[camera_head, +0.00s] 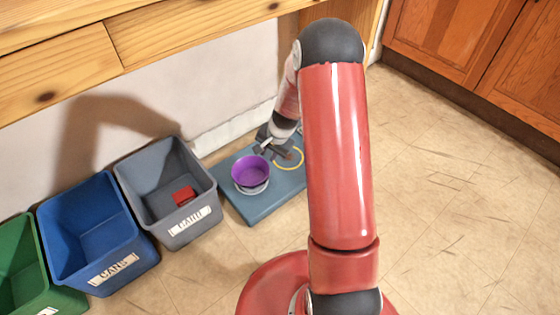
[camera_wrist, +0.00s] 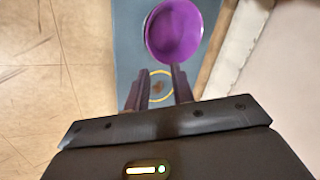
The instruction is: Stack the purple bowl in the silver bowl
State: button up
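The purple bowl (camera_head: 250,171) sits upright at the left part of the blue-grey board, with a light silver rim showing just below it. That rim is the silver bowl (camera_head: 252,191), mostly hidden under the purple bowl, which appears to sit in it.
The blue-grey board (camera_head: 252,210) has a yellow ring (camera_head: 301,159) at right. A grey bin (camera_head: 203,218) holding a red block (camera_head: 184,195), a blue bin (camera_head: 70,222) and a green bin (camera_head: 18,258) stand left. A wooden table (camera_head: 190,32) overhangs at the back. Floor at right is clear.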

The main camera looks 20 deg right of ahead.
jog(key=s+a+r+n, duration=0.2)
jog(key=s+r, duration=0.1)
jog(key=r, duration=0.4)
jog(key=s+a+r+n+t, duration=0.1)
jog(key=s+r+n, duration=0.15)
jog(key=r, duration=0.55)
jog(key=s+a+r+n, duration=0.1)
jog(key=s+a+r, duration=0.1)
jog(key=s+r, duration=0.35)
jog(key=s+r+n+h, duration=0.1)
jog(key=s+r+n, duration=0.1)
jog(key=s+r, duration=0.3)
jog(key=s+r+n+t+h, duration=0.1)
jog(key=s+r, duration=0.5)
jog(key=s, duration=0.7)
jog(key=shift+s+a+n+t, duration=0.2)
jog(key=shift+n+t, duration=0.1)
jog(key=shift+n, duration=0.45)
jog(key=shift+r, duration=0.1)
